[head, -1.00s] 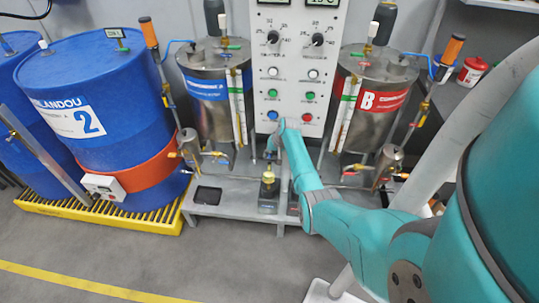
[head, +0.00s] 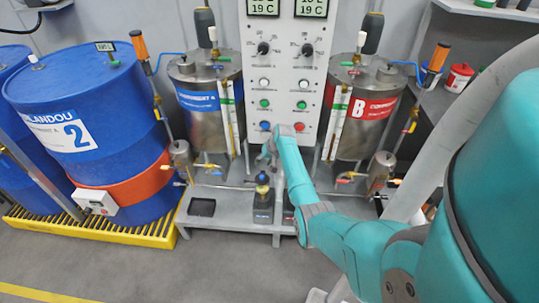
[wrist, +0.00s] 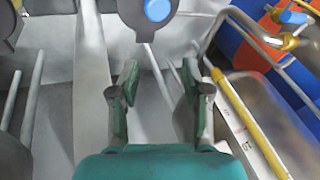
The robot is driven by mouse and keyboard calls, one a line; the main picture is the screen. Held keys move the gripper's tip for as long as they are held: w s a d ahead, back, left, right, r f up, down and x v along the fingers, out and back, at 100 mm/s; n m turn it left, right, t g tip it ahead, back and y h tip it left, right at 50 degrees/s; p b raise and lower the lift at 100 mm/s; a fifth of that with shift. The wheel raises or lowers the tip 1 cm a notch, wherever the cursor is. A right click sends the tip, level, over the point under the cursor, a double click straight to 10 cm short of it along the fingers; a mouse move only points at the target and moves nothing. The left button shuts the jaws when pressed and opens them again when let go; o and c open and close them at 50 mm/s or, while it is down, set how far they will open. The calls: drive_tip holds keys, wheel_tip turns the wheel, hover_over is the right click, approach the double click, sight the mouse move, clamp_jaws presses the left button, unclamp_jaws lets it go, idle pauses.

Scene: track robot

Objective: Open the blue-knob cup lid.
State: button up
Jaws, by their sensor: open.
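In the wrist view a round blue knob (wrist: 158,10) sits on a dark grey rounded lid (wrist: 146,32) at the top edge, partly cut off. My gripper (wrist: 160,80) is open, with its two fingers apart and nothing between them. The knob lies beyond the fingertips, roughly centred between them, and is not touched. In the head view my gripper (head: 266,156) is low in front of the control panel, between the two steel tanks. I cannot make out the lid clearly in the head view.
The control panel (head: 285,75) stands behind my gripper. A steel tank with a blue label (head: 200,98) is left, one with a red label (head: 374,108) right. A blue drum (head: 95,130) stands far left.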

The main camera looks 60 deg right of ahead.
drive_tip(key=v, duration=1)
idle(0.3)
